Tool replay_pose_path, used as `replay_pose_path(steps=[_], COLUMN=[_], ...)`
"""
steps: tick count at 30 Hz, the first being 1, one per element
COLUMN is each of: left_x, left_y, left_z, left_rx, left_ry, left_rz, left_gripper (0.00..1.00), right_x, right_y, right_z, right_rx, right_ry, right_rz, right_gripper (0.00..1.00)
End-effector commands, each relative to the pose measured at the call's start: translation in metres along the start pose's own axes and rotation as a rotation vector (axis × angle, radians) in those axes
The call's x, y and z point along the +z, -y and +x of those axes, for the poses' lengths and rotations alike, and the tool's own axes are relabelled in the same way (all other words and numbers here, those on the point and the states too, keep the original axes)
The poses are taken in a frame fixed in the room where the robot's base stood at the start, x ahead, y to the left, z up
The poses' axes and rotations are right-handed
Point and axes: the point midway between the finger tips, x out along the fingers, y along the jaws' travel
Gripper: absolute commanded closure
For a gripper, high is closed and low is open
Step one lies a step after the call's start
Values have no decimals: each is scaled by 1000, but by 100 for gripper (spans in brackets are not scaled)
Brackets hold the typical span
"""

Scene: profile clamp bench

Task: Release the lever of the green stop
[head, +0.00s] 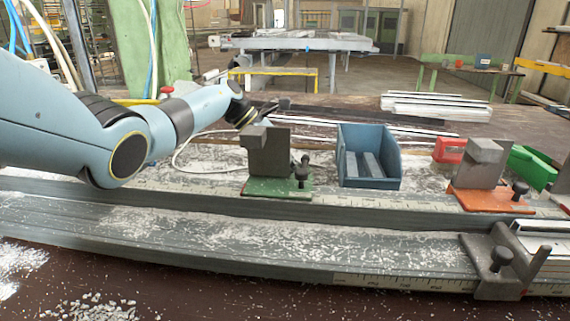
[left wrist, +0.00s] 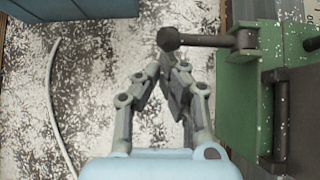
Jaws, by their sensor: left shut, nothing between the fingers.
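The green stop has a green base (head: 262,187) and a grey upright block, and sits on the rear rail in the head view. In the left wrist view its green plate (left wrist: 238,95) fills the right side. Its dark lever (left wrist: 215,40) sticks out to the left of the plate and ends in a round knob. My left gripper (left wrist: 170,62) is shut and empty, its fingertips just below the knob in that picture; I cannot tell whether they touch it. In the head view the left gripper (head: 266,110) is behind the block and partly hidden. My right gripper is not in view.
A blue open bin (head: 370,181) stands right of the green stop. An orange stop (head: 485,200) with a grey block is farther right, near red and green pieces. A grey clamp (head: 492,255) sits on the front rail. Pale chips cover the rails and bench.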

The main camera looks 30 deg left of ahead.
Motion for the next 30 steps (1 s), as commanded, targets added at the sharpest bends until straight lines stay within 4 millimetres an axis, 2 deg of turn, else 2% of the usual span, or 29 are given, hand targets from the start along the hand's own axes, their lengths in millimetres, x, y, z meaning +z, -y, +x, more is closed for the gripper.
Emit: replay_pose_path(steps=[30], left_x=[6], left_y=[-1], left_z=[-6], left_rx=[87], left_ry=[1], left_rz=[82], left_gripper=[100], right_x=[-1], right_y=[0], right_z=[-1], right_rx=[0], right_ry=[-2], right_rz=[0], right_gripper=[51])
